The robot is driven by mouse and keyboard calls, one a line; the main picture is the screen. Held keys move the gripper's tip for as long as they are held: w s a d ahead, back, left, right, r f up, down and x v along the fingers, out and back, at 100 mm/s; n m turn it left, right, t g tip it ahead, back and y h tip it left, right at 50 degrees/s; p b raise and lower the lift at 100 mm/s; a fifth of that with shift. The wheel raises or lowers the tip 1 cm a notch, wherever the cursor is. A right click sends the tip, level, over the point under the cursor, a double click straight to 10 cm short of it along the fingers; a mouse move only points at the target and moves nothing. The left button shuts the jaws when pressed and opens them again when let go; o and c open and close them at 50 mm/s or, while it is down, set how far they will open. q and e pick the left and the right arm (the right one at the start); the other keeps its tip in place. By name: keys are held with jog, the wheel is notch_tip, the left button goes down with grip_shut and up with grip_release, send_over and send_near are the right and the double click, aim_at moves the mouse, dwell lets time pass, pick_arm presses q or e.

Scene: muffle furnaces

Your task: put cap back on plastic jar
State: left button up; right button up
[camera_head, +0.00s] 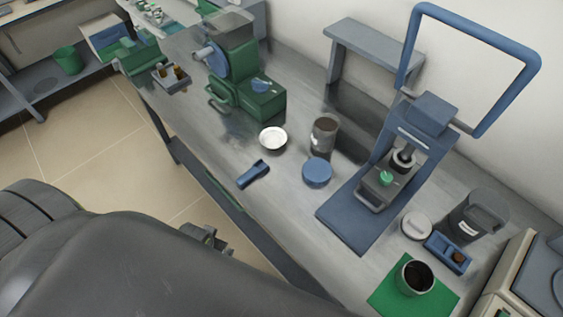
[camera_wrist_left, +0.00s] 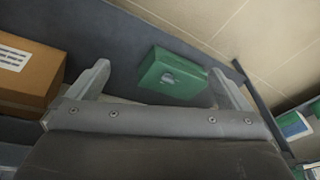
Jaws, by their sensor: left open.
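A clear plastic jar (camera_head: 323,135) with dark brown contents stands upright and uncapped on the grey bench. A round blue cap (camera_head: 317,172) lies flat on the bench just in front of it, apart from the jar. Another open jar (camera_head: 415,276) with dark contents stands on a green mat at the lower right, and a pale round lid (camera_head: 416,225) lies behind it. My left gripper (camera_wrist_left: 160,75) is open and empty in the left wrist view, away from the jar and cap. My right gripper is not in view.
A blue press (camera_head: 380,190) stands right of the jar; a green machine (camera_head: 245,85) stands left. A white dish (camera_head: 273,138) and blue scoop (camera_head: 253,174) lie near the cap. The left wrist view shows a green box (camera_wrist_left: 173,74) and a cardboard box (camera_wrist_left: 28,75).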

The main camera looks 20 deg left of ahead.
pick_arm(q)
jog(key=w+d+r+n+p, duration=0.1)
jog(key=w+r, duration=0.2)
jog(key=r, duration=0.4)
jog(key=w+d+r+n+p, duration=0.1)
jog(key=w+d+r+p, duration=0.15)
jog(key=r, duration=0.55)
jog(key=w+d+r+n+g, duration=0.1)
jog(key=w+d+r, duration=0.3)
jog(key=w, duration=0.4)
jog(key=w+d+r+n+g+h, duration=0.1)
jog(key=w+d+r+n, duration=0.2)
jog(key=w+d, duration=0.4)
jog(key=w+d+r+n, duration=0.2)
jog(key=w+d+r, duration=0.3)
jog(key=w, duration=0.5)
jog(key=shift+w+d+g+h, duration=0.2)
jog(key=shift+w+g+h, duration=0.1)
jog(key=shift+w+g, duration=0.1)
jog(key=shift+f, duration=0.15)
